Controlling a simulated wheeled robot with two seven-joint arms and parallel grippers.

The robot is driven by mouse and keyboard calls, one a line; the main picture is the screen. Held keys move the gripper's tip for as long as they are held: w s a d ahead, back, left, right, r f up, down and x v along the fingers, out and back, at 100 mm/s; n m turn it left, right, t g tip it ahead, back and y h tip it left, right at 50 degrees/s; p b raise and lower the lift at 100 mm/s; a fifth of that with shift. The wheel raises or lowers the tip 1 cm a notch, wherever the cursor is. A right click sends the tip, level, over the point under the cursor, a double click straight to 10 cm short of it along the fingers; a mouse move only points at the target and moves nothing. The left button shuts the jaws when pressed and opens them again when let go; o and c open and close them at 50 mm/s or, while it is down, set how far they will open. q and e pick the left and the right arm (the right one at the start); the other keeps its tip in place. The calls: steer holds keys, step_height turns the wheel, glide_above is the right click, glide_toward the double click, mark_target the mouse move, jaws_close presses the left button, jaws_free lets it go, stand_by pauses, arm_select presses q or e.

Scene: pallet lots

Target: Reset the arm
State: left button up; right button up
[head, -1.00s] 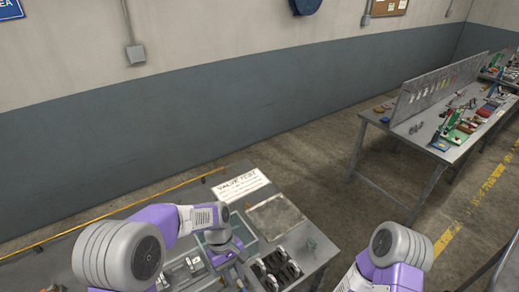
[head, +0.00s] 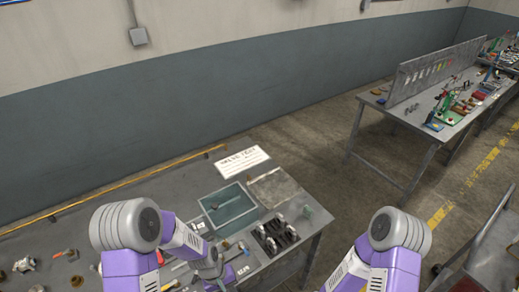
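My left arm (head: 125,226) bends over the near part of the grey workbench (head: 110,200). Its wrist and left gripper (head: 228,275) are low in the head view, below the teal-grey tray (head: 230,209) and clear of it. The fingers are too small and hidden to tell open from shut. My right arm (head: 400,232) is bent at the right, beyond the bench's right edge, and its forearm runs down out of the picture. My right gripper is not in view.
A "valve test" sign (head: 242,161), a flat grey plate (head: 276,188) and a dark rack (head: 277,237) with light metal parts lie on the bench. Loose fittings (head: 24,264) lie at the left. Another table (head: 425,130) stands back right; a cart (head: 485,250) is at the right edge.

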arm_select(q)
steer(key=s+f+m+t+h, duration=0.1)
steer(key=s+f+m+t, duration=0.1)
steer(key=s+f, duration=0.5)
step_height(320, 180, down, 12)
steer(key=b, duration=1.3)
steer(key=shift+f, duration=0.25)
arm_select(e)
step_height(320, 180, down, 13)
steer(key=shift+w, duration=0.2)
arm_select(q)
steer(key=shift+s, duration=0.1)
arm_select(e)
steer(key=shift+f, duration=0.1)
